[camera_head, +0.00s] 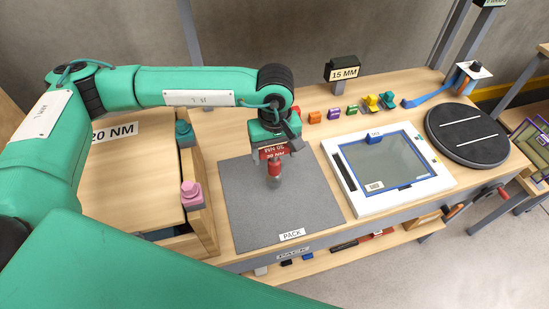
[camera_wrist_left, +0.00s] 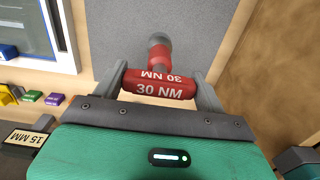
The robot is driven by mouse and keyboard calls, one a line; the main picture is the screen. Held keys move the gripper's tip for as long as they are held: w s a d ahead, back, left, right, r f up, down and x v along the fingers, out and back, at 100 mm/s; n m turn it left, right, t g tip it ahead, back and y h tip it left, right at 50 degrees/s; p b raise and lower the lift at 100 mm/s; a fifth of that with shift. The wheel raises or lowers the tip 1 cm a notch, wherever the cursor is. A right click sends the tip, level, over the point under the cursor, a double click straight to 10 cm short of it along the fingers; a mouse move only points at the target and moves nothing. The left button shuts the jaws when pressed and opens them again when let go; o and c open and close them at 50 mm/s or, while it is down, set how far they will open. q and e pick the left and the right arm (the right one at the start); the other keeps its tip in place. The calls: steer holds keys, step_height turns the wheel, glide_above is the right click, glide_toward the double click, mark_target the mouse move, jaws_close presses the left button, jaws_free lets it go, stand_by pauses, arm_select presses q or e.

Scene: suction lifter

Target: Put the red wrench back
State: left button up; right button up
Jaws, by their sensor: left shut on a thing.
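The red wrench (camera_head: 274,168) is a short T-shaped tool with a grey end and a red handle marked "30 NM". My left gripper (camera_head: 273,148) is shut on its handle and holds it with the grey end down over the grey PACK mat (camera_head: 245,200). I cannot tell whether the end touches the mat. In the left wrist view, the wrench (camera_wrist_left: 160,86) sits crosswise between the two fingers of the left gripper (camera_wrist_left: 163,80). My right gripper is not in view.
A teal piece (camera_head: 184,133) and a pink piece (camera_head: 192,192) stand on wooden posts at left, by a "20 NM" label (camera_head: 115,132). A white tray with a blue-framed panel (camera_head: 384,160) and a black turntable (camera_head: 467,135) lie right. Small coloured blocks (camera_head: 334,114) line the back.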

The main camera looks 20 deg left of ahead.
mark_target(275, 164)
arm_select(q)
steer(key=shift+f, duration=0.6)
step_height(275, 164, down, 2)
steer(key=shift+f+p, duration=0.25)
steer(key=shift+p, duration=0.4)
steer(key=shift+f, duration=0.35)
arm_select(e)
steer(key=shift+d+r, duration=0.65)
arm_select(q)
steer(key=shift+f, duration=0.1)
steer(key=shift+f+b, duration=0.15)
steer(key=shift+b, duration=0.15)
steer(key=o, duration=1.6)
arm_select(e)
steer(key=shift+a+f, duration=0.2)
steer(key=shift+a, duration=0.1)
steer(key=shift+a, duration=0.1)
